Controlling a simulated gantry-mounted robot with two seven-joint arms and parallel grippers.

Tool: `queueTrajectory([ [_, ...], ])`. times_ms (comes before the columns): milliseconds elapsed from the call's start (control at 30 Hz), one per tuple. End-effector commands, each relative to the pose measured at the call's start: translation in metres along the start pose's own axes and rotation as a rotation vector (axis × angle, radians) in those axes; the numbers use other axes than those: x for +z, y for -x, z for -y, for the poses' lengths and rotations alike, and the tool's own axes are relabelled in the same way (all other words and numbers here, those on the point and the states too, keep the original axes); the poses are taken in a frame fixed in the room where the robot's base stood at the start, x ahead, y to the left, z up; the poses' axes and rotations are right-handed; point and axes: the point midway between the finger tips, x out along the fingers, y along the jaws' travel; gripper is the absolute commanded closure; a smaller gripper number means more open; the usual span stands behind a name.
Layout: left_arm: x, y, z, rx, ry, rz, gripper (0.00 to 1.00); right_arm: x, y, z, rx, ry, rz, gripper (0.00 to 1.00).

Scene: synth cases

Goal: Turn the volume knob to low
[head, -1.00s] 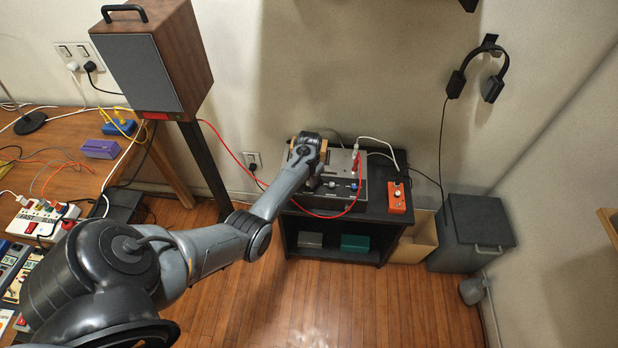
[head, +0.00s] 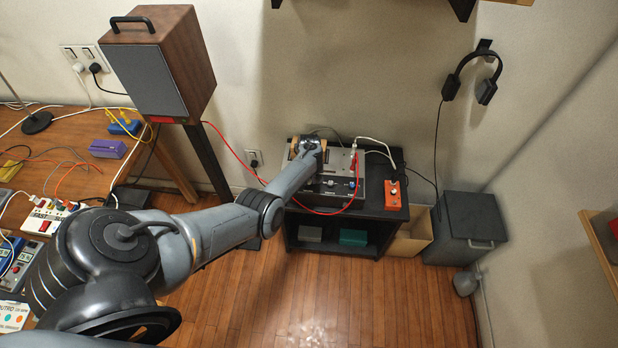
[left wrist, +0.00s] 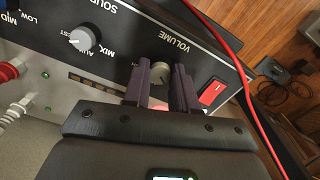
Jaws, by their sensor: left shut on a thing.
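The volume knob (left wrist: 161,69) is a small grey dial under the word VOLUME on the black front panel of a metal audio box, which also shows in the head view (head: 340,187). My left gripper (left wrist: 161,76) is shut on the volume knob, with one dark purple finger on each side of it. The fingers hide the knob's sides and most of its scale, so I cannot read its setting. In the head view my left arm reaches the box's left part, and its wrist hides the knob. My right gripper is in neither view.
A grey source/mix knob (left wrist: 82,40) and a red rocker switch (left wrist: 212,92) flank the volume knob. A red cable (left wrist: 224,40) hangs close in front of the panel. An orange pedal (head: 392,194) sits on the black stand right of the box.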

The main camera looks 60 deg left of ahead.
Motion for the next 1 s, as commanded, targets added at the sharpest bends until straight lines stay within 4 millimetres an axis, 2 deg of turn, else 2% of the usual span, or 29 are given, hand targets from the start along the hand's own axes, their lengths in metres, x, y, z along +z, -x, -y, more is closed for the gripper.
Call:
queueTrajectory([
  [300,-0.0003,0.0002,-0.0001,0.001,0.09,-0.001,1.0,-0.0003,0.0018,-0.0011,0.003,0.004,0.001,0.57],
  [733,-0.0004,0.0,0.0002,0.0,0.101,-0.001,1.0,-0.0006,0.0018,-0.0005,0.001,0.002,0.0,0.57],
  [767,-0.0004,0.0,0.0002,0.0,0.101,-0.001,0.72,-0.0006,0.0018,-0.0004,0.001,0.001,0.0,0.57],
  [900,-0.0004,0.0,0.0002,0.0,0.1,-0.001,0.51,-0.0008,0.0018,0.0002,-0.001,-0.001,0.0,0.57],
  [1000,-0.0004,0.0,0.0002,0.0,0.1,-0.001,0.48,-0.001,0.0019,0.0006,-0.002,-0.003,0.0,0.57],
])
